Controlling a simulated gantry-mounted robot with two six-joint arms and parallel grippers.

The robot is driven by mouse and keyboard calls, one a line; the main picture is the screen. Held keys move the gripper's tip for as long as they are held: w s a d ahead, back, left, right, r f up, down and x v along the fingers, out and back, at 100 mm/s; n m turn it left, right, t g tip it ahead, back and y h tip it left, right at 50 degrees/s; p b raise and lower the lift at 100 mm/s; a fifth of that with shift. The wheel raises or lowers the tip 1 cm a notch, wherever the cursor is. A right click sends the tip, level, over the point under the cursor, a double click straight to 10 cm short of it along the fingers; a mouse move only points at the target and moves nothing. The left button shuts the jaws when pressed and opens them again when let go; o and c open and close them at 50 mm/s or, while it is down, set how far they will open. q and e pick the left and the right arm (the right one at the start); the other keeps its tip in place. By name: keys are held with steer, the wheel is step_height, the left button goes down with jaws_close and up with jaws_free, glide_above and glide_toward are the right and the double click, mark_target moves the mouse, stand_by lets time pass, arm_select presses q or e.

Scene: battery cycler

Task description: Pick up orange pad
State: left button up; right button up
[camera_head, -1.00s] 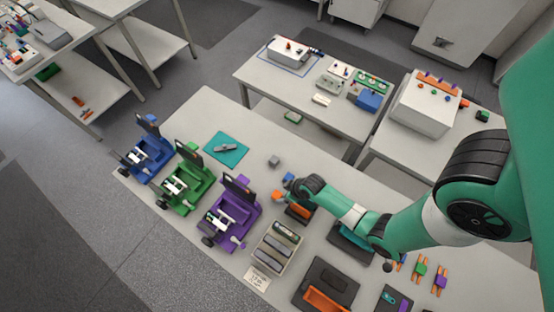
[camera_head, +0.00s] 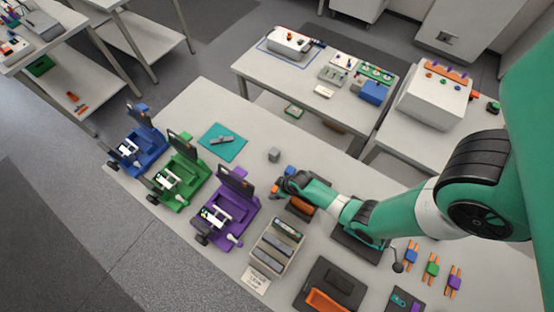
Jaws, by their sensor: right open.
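An orange piece (camera_head: 302,203), likely the orange pad, lies in a dark holder on the near bench, partly covered by my right arm. My right gripper (camera_head: 280,188) is open just to the upper left of it, above the bench. The fingers are small and partly hidden by the wrist. A small orange patch shows beside the gripper's tip; I cannot tell whether it is a fingertip or a loose piece. I cannot tell whether the gripper touches anything. My left gripper is not in view.
Blue (camera_head: 138,150), green (camera_head: 180,182) and purple (camera_head: 228,212) devices stand at left. A grey cube (camera_head: 274,155) and blue block (camera_head: 290,171) lie near the gripper. A pale tray (camera_head: 262,248) and black tray with orange insert (camera_head: 325,301) are in front. Teal mat (camera_head: 222,142) lies behind.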

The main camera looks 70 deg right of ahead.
steer(key=shift+w+f, duration=0.15)
steer(key=shift+f, duration=0.2)
jaws_close()
steer(key=shift+r, duration=0.1)
step_height(320, 180, up, 6)
steer(key=p, duration=0.3)
steer(key=shift+r, duration=0.1)
step_height(320, 180, up, 4)
steer(key=p, duration=0.4)
